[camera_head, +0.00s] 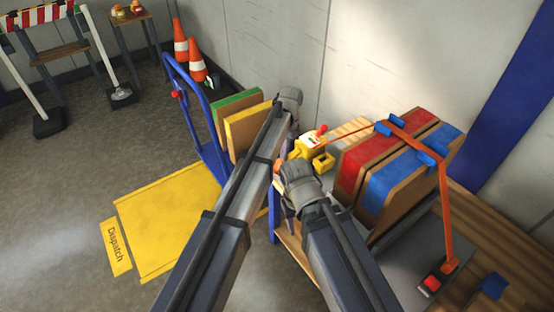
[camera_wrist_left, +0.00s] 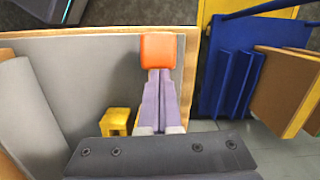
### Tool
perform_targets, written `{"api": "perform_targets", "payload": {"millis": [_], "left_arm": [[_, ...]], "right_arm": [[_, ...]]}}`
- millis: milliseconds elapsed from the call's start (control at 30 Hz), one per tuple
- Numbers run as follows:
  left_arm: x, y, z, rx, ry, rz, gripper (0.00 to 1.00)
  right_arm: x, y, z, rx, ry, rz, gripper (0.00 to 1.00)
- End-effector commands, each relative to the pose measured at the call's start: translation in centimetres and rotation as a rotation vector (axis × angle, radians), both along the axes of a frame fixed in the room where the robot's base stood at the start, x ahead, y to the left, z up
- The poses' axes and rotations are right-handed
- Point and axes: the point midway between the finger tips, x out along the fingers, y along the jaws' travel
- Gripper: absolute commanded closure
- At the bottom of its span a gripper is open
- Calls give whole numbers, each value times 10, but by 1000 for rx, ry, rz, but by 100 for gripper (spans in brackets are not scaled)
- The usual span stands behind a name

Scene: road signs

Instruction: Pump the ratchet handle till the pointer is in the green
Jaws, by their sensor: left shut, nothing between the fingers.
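The yellow ratchet (camera_head: 322,161) sits at the near-left end of the cart, beside the strapped boxes. A red knob (camera_head: 322,128) stands above a small dial (camera_head: 313,141) with some green; its pointer is too small to read. An orange strap (camera_head: 360,131) runs from there over the boxes. My left gripper (camera_head: 279,166) is just left of the ratchet, mostly hidden by my arms.
Red (camera_head: 366,152) and blue boxes (camera_head: 402,178) stand strapped on the cart. A blue trolley (camera_head: 203,127) with boards (camera_head: 246,128) stands left, near a yellow floor mat (camera_head: 160,222). Cones (camera_head: 181,45) stand by the wall.

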Motion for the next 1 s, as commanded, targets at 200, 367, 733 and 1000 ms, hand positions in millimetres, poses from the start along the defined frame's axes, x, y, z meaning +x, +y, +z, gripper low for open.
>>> {"api": "perform_targets", "payload": {"millis": [200, 367, 733, 1000], "left_arm": [[2, -3, 12, -5, -4, -2, 100], [3, -4, 30, -5, -4, -2, 100], [4, -5, 76, -2, -2, 0, 100], [4, -5, 78, -1, -1, 0, 100]], "right_arm": [[0, 0, 12, 0, 0, 0, 50], [0, 0, 30, 0, 0, 0, 50], [0, 0, 76, 0, 0, 0, 50], [0, 0, 78, 0, 0, 0, 50]]}}
